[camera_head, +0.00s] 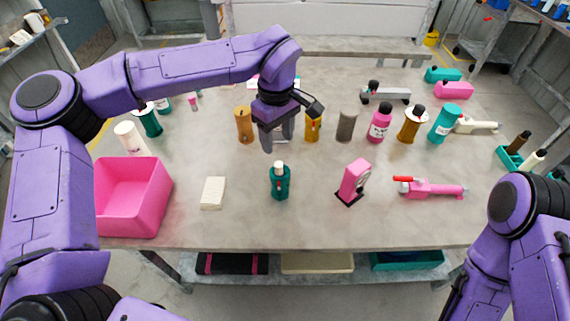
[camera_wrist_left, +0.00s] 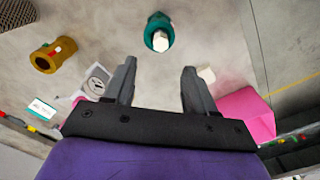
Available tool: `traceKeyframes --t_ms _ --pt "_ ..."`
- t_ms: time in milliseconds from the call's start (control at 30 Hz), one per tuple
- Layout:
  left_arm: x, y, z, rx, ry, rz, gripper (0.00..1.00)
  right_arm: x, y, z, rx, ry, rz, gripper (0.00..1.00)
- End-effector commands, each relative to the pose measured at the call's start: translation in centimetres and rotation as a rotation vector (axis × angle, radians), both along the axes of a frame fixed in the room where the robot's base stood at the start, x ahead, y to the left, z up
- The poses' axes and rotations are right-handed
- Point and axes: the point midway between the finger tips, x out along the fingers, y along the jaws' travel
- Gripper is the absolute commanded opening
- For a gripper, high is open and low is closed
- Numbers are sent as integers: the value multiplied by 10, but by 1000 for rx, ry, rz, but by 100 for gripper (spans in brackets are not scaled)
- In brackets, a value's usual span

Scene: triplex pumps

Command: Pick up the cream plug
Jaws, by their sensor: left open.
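A teal bottle-like body (camera_head: 280,184) stands upright at the front middle of the table, with a pale cream plug (camera_head: 280,166) on its top. In the left wrist view the cream plug (camera_wrist_left: 160,41) shows as a pale hexagonal piece on the teal body (camera_wrist_left: 156,23), beyond the fingertips and between their lines. My left gripper (camera_head: 277,143) points down, open and empty, behind and above the plug in the head view. Its two fingers (camera_wrist_left: 158,75) are apart, with bare table between them. My right arm shows at the lower right, but its gripper cannot be made out.
A pink bin (camera_head: 133,198) and a cream block (camera_head: 213,193) are to the left. A pink gauge (camera_head: 354,181) and a pink tool with a red handle (camera_head: 432,188) are to the right. Several cylinders and bottles, including a pink bottle (camera_head: 379,124), stand in a row behind.

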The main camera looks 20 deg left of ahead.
Motion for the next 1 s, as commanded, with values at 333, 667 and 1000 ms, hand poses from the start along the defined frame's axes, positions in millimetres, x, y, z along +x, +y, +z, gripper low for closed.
traceKeyframes --t_ms 333,667,1000 --pt "1 -7 -51 -5 9 -19 56 -1 0 11 0 1 0 85" --pt "2 -5 -100 -4 6 -15 56 0 0 27 0 0 0 85" --pt "2 -4 -101 -4 3 -14 7 0 0 26 1 1 0 85"
